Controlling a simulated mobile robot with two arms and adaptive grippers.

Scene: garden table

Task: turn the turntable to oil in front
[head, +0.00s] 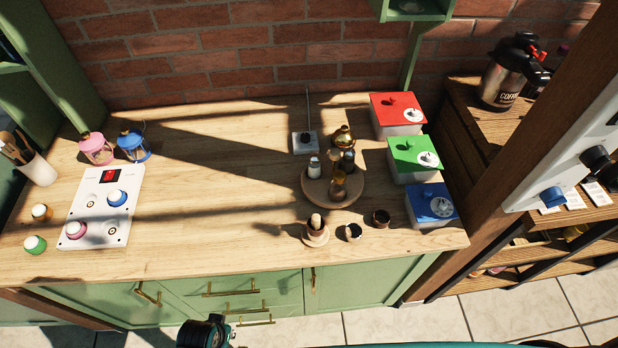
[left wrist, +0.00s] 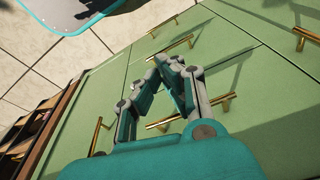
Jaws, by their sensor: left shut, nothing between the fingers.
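The round wooden turntable (head: 325,199) stands on the right half of the wooden worktop. On it are a white shaker (head: 314,168) at the left, a dark round-topped item (head: 348,159) at the back right, and an amber bottle (head: 338,183) that looks like oil, near the middle and toward the front. My left gripper (left wrist: 168,62) is shut and empty in the left wrist view, in front of the green cabinet fronts, well away from the turntable. My right gripper is not in view.
Red (head: 393,108), green (head: 409,152) and blue (head: 425,196) lidded boxes stand right of the turntable. A small wooden stand (head: 315,233) and two small dark cups (head: 381,217) are in front. A white button panel (head: 95,217) lies left. The middle worktop is clear.

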